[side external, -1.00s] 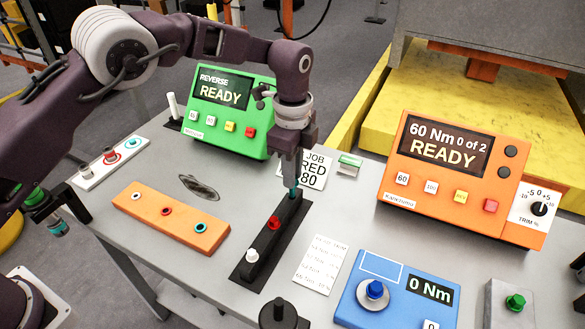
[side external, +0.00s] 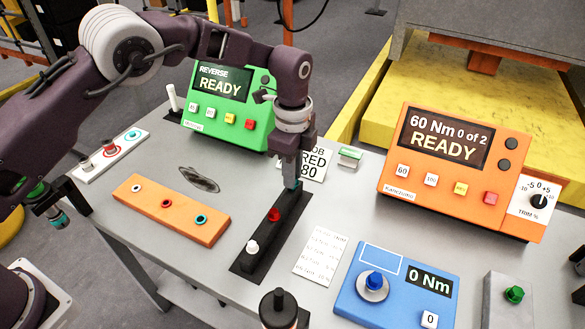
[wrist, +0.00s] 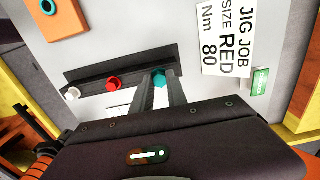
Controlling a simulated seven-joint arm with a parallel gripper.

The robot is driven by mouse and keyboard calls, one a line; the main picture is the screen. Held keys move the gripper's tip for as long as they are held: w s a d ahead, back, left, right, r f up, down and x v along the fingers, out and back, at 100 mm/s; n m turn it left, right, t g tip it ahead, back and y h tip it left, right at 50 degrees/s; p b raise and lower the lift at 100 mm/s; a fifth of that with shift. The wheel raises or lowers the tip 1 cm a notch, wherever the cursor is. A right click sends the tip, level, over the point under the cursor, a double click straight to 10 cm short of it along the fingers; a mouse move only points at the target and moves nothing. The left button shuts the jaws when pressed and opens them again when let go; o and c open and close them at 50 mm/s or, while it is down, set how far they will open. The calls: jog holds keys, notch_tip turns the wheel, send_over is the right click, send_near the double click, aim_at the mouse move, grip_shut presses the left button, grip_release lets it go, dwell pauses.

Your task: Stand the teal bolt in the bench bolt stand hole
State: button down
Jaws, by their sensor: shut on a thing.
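The teal bolt (wrist: 159,78) is at the right end of a black rack (wrist: 90,75), in line with a red bolt and a white bolt. In the side view its teal head (side external: 293,186) shows just under my fingertips. My gripper (side external: 291,180) points down and is shut on the teal bolt; in the wrist view both fingers (wrist: 160,88) flank its head. The bolt's shank is hidden.
The red bolt (side external: 274,214) and white bolt (side external: 252,247) stand close in the rack. A white strip (side external: 105,158) with ringed spots lies at far left. Green (side external: 228,108) and orange (side external: 455,165) control boxes stand behind. A blue torque box (side external: 390,295) is at front right.

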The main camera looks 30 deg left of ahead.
jog(key=shift+f, duration=0.75)
jog(key=c, duration=1.2)
grip_release()
jog(key=shift+c, duration=0.2)
notch_tip(320, 180, up, 7)
jog(key=shift+r, duration=0.1)
